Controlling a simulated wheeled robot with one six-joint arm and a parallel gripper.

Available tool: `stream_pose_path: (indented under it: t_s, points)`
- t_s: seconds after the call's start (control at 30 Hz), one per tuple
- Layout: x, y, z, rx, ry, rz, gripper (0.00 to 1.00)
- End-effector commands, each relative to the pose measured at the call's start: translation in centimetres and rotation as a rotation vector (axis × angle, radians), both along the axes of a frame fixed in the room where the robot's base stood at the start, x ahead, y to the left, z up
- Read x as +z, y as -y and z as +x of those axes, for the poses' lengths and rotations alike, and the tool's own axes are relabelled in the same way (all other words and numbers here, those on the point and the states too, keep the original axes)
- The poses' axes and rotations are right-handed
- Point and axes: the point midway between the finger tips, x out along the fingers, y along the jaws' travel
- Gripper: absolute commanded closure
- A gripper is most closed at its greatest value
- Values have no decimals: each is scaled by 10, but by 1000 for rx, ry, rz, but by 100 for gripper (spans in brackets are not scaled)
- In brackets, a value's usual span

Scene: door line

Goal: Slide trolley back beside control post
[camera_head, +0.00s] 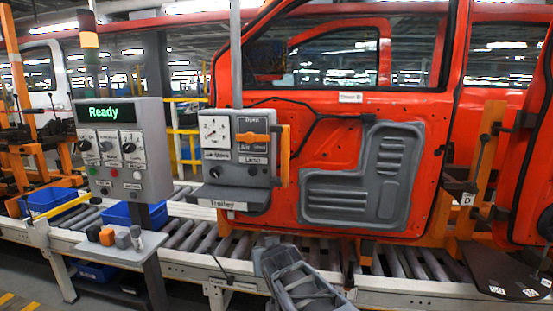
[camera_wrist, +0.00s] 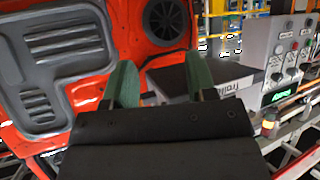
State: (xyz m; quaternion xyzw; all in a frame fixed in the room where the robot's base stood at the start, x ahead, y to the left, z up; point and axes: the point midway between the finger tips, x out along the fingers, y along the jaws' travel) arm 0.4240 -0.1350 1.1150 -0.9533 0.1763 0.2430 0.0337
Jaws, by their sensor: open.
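The grey trolley (camera_head: 232,200) has a gauge, a knob, an orange handle (camera_head: 285,155) and a "Trolley" label. It hangs on a vertical pole before the red door, just right of the control post (camera_head: 125,150), with a narrow gap between them. The post's green display reads "Ready". In the wrist view, turned roughly upside down, my gripper (camera_wrist: 158,82) has its two green fingers apart with nothing held between them. The trolley's labelled part (camera_wrist: 238,80) lies beyond and right of the fingers, and the control post (camera_wrist: 290,60) is farther right. Contact with the trolley cannot be made out.
The red door (camera_head: 340,110) with its grey panel stands behind and right of the trolley. A roller conveyor (camera_head: 190,235) runs below. A small shelf (camera_head: 125,250) with several coloured buttons or caps juts out under the post. An orange fixture (camera_head: 475,170) stands at the right.

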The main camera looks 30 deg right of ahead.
Motion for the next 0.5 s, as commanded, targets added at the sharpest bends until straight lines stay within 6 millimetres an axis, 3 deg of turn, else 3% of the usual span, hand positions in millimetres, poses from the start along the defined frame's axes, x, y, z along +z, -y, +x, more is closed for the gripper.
stream_pose_path:
  t_s: [0.03, 0.2, 0.3, 0.5]
  points:
    - [19, 26, 9, -36, 111, -33, 48]
    - [80, 76, 23, -16, 460, -125, 48]
    - [106, 94, 20, 28, 612, -165, 48]
    - [137, 109, 8, 127, 794, -206, 48]
